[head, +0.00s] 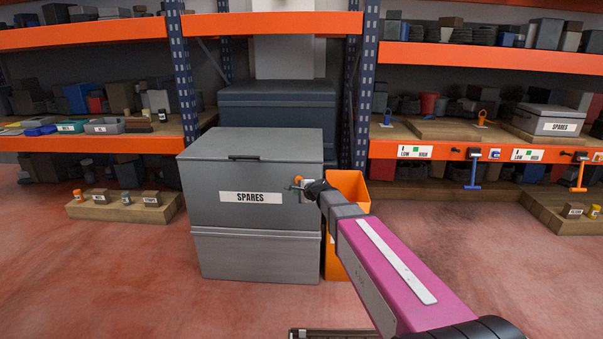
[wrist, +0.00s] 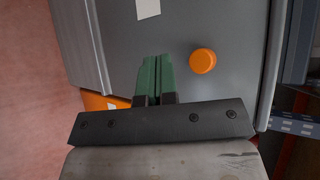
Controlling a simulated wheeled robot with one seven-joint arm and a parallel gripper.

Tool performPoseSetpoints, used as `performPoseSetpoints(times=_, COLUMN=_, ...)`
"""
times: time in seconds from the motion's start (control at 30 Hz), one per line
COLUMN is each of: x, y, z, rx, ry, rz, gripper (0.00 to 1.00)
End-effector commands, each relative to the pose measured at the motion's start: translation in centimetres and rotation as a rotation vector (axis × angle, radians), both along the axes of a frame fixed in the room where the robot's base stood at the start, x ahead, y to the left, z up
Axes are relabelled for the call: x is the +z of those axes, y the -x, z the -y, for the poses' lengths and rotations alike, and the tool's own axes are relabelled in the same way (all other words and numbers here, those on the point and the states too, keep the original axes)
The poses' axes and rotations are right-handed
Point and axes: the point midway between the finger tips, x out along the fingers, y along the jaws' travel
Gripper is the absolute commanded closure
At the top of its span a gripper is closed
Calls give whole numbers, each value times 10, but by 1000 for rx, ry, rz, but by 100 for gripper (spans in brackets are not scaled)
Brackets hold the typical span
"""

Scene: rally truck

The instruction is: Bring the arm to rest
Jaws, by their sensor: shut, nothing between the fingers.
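My arm, with a magenta link, reaches forward from the lower right in the head view. My gripper (head: 297,187) is at the right part of the grey SPARES chest's front (head: 250,175). In the wrist view the two green fingers of my gripper (wrist: 153,62) are together, with nothing between them. A round orange knob (wrist: 203,61) on the grey surface shows to the right of the fingertips, apart from them. It also shows in the head view as a small orange spot by the fingers. I cannot tell whether the fingertips touch the chest. The chest's lid is down.
An orange bin (head: 348,184) stands right of the chest, partly behind my arm. Shelves with orange beams (head: 480,152) stand on both sides. Low wooden platforms (head: 125,206) hold small parts at left and right. The red floor (head: 110,280) is clear at the front left.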

Motion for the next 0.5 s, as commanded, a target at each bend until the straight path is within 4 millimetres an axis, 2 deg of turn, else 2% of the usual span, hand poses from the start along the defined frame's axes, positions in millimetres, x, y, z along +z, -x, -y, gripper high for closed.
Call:
performPoseSetpoints(times=0.17, x=-33, y=56, z=36, rx=160, ry=245, rz=-8, gripper=100)
performPoseSetpoints(times=0.3, x=-70, y=121, z=82, rx=372, ry=524, rz=-48, gripper=100)
performPoseSetpoints(times=0.5, x=-109, y=217, z=155, rx=697, ry=865, rz=-164, gripper=100)
